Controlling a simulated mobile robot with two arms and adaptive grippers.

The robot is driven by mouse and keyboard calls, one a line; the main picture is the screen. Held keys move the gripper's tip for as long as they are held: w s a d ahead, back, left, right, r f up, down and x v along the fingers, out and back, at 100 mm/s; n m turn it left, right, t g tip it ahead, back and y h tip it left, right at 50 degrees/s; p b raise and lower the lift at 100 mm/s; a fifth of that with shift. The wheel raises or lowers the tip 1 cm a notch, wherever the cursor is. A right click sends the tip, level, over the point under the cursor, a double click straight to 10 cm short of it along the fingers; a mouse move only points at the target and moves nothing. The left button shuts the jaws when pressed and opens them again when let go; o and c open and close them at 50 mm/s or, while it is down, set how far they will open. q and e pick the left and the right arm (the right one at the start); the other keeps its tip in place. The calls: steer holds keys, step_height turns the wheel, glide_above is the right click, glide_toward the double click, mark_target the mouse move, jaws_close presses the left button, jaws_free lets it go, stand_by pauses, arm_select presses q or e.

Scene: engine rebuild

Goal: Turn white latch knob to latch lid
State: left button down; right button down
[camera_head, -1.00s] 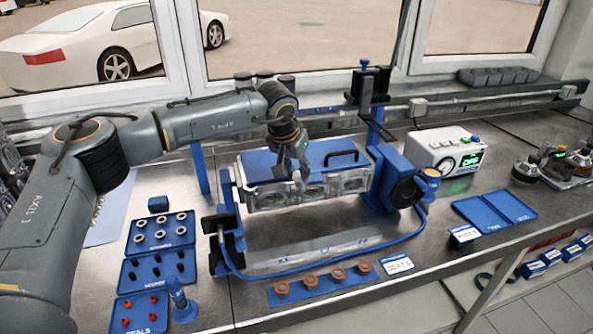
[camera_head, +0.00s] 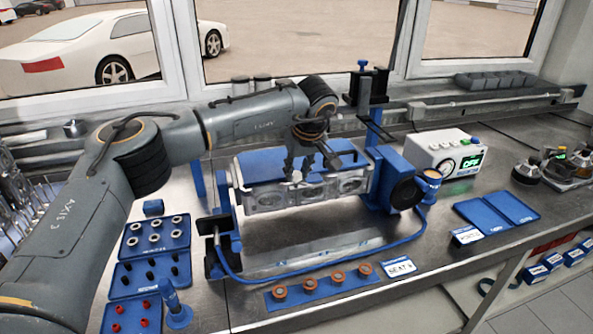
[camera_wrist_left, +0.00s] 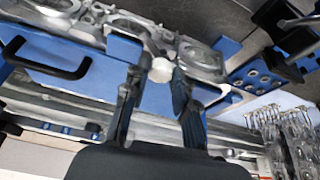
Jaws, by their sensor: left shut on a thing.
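The white latch knob (camera_wrist_left: 162,70) sits at the edge of the blue lid (camera_head: 258,166), next to the silver engine block (camera_head: 268,199). My left gripper (camera_head: 298,173) points down over the front edge of the lid. In the left wrist view, the fingertips of this gripper (camera_wrist_left: 160,76) are on either side of the knob, shut on it. In the head view the knob is small and mostly hidden between the fingers. The lid's black handle (camera_wrist_left: 48,72) shows in the left wrist view. My right gripper is not in view.
Blue trays of small parts (camera_head: 158,236) lie left of the block's stand. A strip with copper-coloured rings (camera_head: 345,282) lies in front. A blue hose (camera_head: 330,268) loops around the stand. A white gauge box (camera_head: 445,152) stands to the right.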

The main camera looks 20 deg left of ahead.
arm_select(q)
steer(key=n, duration=0.1)
steer(key=n+g+y+p, duration=0.1)
steer(key=n, duration=0.1)
steer(key=shift+w+d+r+n, duration=0.1)
steer(key=shift+w+r+n, duration=0.05)
steer(key=shift+n, duration=0.15)
steer(key=shift+w+n+g+y+p, duration=0.15)
steer(key=shift+n+g+p, duration=0.35)
steer(key=shift+n, duration=0.5)
steer(key=shift+n+g+y+p, duration=0.15)
steer(key=shift+n+g+p, duration=0.15)
steer(key=shift+n+p, duration=0.5)
steer(key=shift+n, duration=0.4)
steer(key=c, duration=1.1)
jaws_free()
steer(key=shift+o, duration=0.2)
steer(key=shift+d, duration=0.1)
steer(key=w+v, duration=0.1)
steer(key=v, duration=1)
steer(key=shift+s+r, duration=0.3)
steer(key=shift+s, duration=0.15)
steer(key=shift+d+f, duration=0.1)
steer(key=shift+d, duration=0.05)
